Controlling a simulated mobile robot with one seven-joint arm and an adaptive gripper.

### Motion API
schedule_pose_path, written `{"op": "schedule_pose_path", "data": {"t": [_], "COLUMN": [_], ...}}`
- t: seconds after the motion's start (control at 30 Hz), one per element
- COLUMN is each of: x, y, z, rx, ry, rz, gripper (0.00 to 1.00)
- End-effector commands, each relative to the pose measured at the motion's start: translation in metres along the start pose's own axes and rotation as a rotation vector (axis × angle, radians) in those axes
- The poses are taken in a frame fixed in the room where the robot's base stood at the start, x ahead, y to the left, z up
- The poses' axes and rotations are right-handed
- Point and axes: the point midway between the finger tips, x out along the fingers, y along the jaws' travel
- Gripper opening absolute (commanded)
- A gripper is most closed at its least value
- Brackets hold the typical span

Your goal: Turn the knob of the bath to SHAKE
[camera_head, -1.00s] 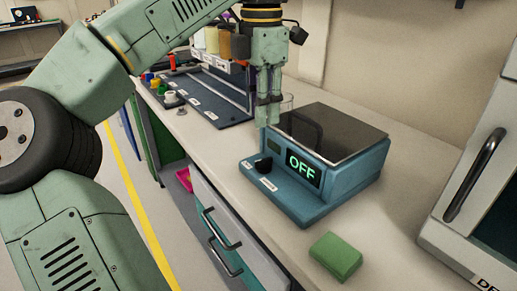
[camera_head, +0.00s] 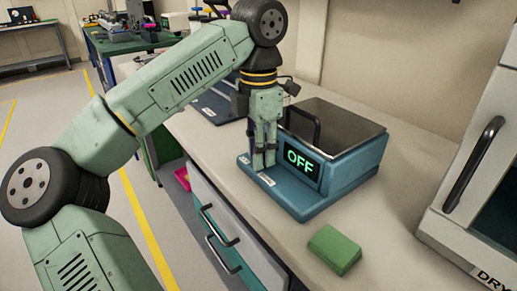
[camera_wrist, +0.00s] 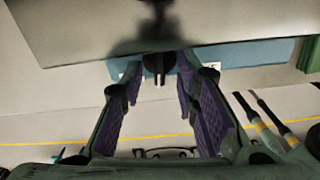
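The bath (camera_head: 335,165) is a blue box with a dark lid (camera_head: 325,125) on the bench. Its display (camera_head: 303,159) reads OFF in green. My gripper (camera_head: 264,164) points down over the bath's front ledge, left of the display, and covers the knob in the head view. In the wrist view the dark knob (camera_wrist: 158,66) shows between the tips of my gripper (camera_wrist: 161,74). The fingers are open, with a gap visible on each side of the knob. White labels (camera_head: 266,180) lie on the ledge near the fingers; I cannot read SHAKE on them.
A green block (camera_head: 335,250) lies on the bench in front of the bath. A white cabinet with a dark handle (camera_head: 474,163) stands at the right. Drawers with handles (camera_head: 222,255) are below the bench edge. A dark tray (camera_head: 217,106) lies behind my arm.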

Motion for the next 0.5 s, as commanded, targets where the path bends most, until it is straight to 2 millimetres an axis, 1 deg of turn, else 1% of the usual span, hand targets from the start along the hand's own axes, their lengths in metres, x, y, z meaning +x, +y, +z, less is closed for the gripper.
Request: {"op": "schedule_pose_path", "data": {"t": [0.03, 0.07, 0.43, 0.5], "x": [-0.0001, -0.0001, -0.0003, -0.0004], "y": [0.0, 0.0, 0.0, 0.0], "z": [0.0, 0.0, 0.0001, 0.0001], "rx": [0.0, 0.0, 0.0, 0.0], "ry": [0.0, 0.0, 0.0, 0.0], "rz": [0.0, 0.0, 0.0, 0.0], "gripper": [0.28, 0.26, 0.01, 0.0]}}
